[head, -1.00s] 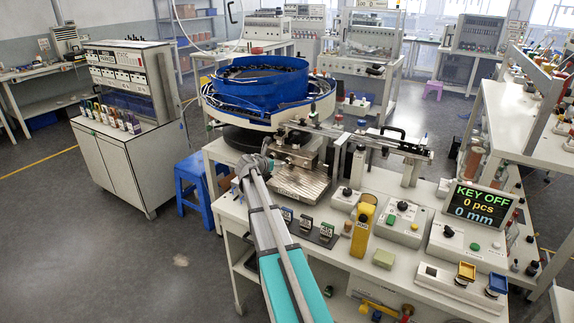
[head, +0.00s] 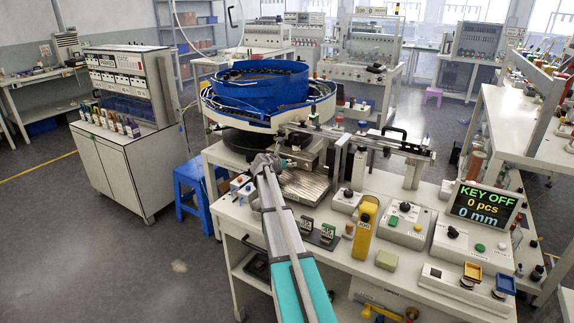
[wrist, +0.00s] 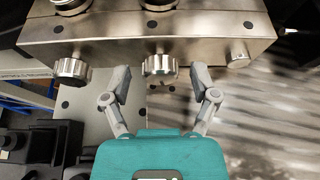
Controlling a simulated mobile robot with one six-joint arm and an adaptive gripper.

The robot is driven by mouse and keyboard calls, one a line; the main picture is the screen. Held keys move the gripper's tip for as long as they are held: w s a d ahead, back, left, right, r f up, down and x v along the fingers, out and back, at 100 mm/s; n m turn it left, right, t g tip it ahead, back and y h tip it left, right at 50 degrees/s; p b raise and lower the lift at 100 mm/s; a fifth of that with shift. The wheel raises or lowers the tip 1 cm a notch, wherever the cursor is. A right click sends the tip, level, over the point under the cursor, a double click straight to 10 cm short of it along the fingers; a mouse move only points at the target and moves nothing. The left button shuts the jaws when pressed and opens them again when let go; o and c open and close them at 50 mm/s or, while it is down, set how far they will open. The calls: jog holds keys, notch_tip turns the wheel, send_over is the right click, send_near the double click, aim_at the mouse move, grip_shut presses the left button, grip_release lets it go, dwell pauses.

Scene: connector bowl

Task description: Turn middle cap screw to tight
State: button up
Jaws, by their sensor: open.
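In the wrist view a silver knurled cap screw (wrist: 159,66) sticks out of the front of a metal block (wrist: 120,38), near the picture's middle. Another knurled cap screw (wrist: 71,70) is to its left, and a smoother round stub (wrist: 238,55) is to its right. My gripper (wrist: 160,84) is open and empty. Its fingertips stand left and right of the central cap screw with a gap on each side. In the head view my gripper (head: 264,163) reaches the metal fixture below the bowl; the cap screws are too small to tell there.
The blue-lined bowl feeder (head: 262,85) stands behind the fixture. A ribbed metal plate (head: 305,187) is right of my gripper. A yellow device (head: 364,230), control boxes (head: 404,225) and a display (head: 482,203) reading KEY OFF stand on the bench to the right.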

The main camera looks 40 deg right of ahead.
grip_shut()
jog(key=shift+m+t, duration=0.7)
jog(key=shift+m, duration=0.1)
grip_release()
dwell(0.6)
jog(key=shift+w+n+g, duration=0.1)
jog(key=shift+n+g, duration=0.6)
jog(key=shift+n, duration=0.1)
jog(key=p+v, duration=0.5)
jog(key=v, duration=0.9)
jog(key=shift+d, duration=0.1)
